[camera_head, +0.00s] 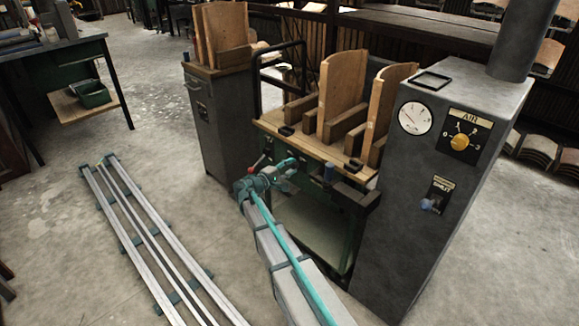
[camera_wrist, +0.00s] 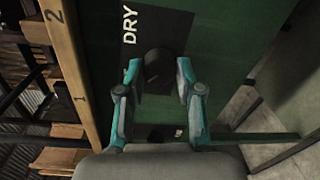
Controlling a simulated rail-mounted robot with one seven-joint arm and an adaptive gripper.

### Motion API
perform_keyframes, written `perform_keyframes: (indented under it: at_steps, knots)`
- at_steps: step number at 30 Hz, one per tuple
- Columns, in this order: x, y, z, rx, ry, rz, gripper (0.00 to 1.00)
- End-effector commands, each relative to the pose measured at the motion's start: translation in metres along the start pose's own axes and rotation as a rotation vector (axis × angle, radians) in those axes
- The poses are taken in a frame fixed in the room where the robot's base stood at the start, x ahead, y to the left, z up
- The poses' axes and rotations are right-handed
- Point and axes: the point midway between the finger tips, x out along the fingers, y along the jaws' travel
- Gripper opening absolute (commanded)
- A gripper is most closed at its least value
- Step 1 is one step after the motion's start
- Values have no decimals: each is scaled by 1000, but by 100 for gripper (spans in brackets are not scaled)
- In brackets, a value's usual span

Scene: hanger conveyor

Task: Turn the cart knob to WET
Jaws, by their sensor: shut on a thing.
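The cart (camera_head: 313,217) is green with a wooden top and stands between two grey cabinets. In the wrist view, a dark round knob (camera_wrist: 158,66) sits on a black plate (camera_wrist: 165,27) on the cart's green face. White letters DRY show on this plate beside the knob. No WET label can be read. My gripper (camera_wrist: 157,75) has its teal fingers on either side of the knob and is shut on it. In the head view, my gripper (camera_head: 284,172) is at the cart's front, and the knob cannot be made out there.
The right grey cabinet (camera_head: 392,225) stands close to the cart, with a gauge (camera_head: 415,117), a yellow AIR knob (camera_head: 460,142) and a blue switch (camera_head: 430,204). The left cabinet (camera_head: 222,135) flanks the cart. Curved wooden boards (camera_head: 343,85) stand on the cart top.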

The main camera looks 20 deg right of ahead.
Motion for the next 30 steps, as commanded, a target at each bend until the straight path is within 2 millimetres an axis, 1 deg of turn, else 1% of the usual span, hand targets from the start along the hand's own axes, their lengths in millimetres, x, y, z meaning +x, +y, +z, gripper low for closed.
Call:
perform_keyframes:
  at_steps: [10, 11, 15, 25, 28, 30]
  knots:
    - [0, 0, 1, -5, -1, 0, 1]
    - [0, 0, 1, -5, -1, 0, 37]
    - [0, 0, 0, -4, -1, 0, 60]
    - [-1, 0, 0, -3, 0, 0, 61]
    - [-6, 0, 0, -3, 0, 0, 61]
    - [-13, 0, 0, -3, 1, 0, 61]
